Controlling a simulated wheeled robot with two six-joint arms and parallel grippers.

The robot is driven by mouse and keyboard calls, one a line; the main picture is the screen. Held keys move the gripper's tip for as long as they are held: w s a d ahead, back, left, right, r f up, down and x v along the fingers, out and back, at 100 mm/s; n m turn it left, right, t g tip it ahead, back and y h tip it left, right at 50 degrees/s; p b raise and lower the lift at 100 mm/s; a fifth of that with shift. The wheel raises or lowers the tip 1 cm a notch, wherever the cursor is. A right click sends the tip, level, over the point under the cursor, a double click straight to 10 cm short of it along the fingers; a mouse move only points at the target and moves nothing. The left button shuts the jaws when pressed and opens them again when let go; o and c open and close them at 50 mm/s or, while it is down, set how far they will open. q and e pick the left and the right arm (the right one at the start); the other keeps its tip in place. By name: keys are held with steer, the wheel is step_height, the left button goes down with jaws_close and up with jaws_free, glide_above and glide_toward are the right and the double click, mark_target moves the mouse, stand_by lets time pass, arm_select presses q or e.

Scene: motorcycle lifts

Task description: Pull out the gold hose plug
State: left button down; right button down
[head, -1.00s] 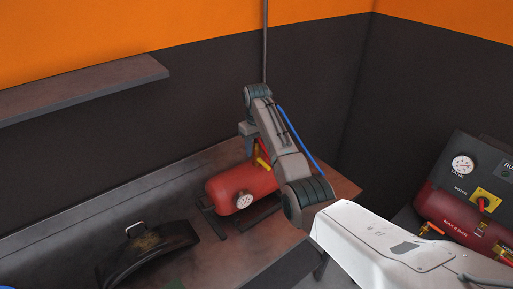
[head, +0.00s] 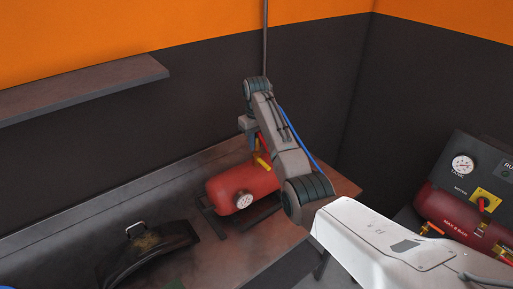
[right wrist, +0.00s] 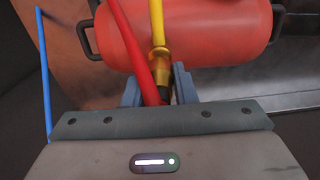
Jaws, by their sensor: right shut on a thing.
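The gold hose plug (right wrist: 162,66) shows in the right wrist view between the fingers of my right gripper (right wrist: 159,88), which is shut on it. A red hose (right wrist: 138,50) runs down beside it into the space between the fingers. A yellow bar (right wrist: 157,22) lines up with the plug in front of the red tank (right wrist: 205,32). My left gripper is not in view.
The tank stands on a metal workbench (head: 205,255), its gauge (head: 243,199) facing me. A dark curved part (head: 150,250) lies left of it. A compressor (head: 450,215) stands at the right. A shelf (head: 85,90) is on the wall. A blue hose (head: 300,140) runs by my arm.

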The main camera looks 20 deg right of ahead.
mark_target(257, 133)
steer(key=shift+r, duration=1.85)
